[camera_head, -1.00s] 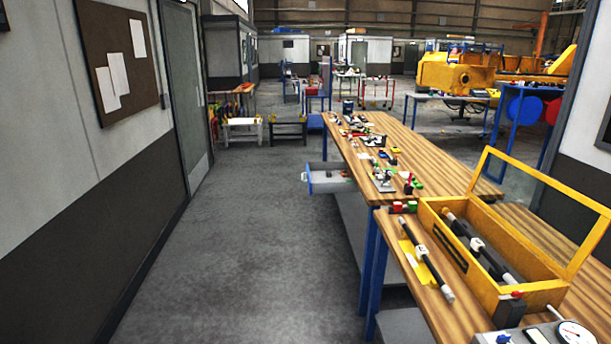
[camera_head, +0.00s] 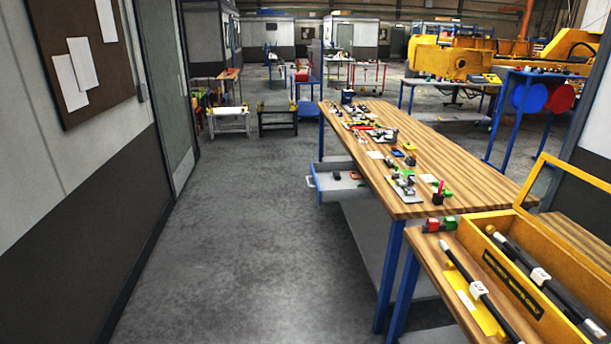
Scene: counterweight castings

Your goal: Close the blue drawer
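The blue drawer (camera_head: 314,184) has a blue front with a pale handle (camera_head: 309,181). It stands pulled out from the left side of the wooden workbench (camera_head: 450,165), over the aisle. Its grey inside shows, with a few small dark and red items in it. The drawer is ahead of me, slightly right of the middle of the head view. Neither of my grippers is in the picture.
A nearer wooden bench at lower right holds an open yellow box (camera_head: 515,270) with dark rods. Grey floor (camera_head: 240,240) is free along the aisle left of the benches. A wall with a door (camera_head: 160,95) bounds the left. Two small tables stand farther ahead.

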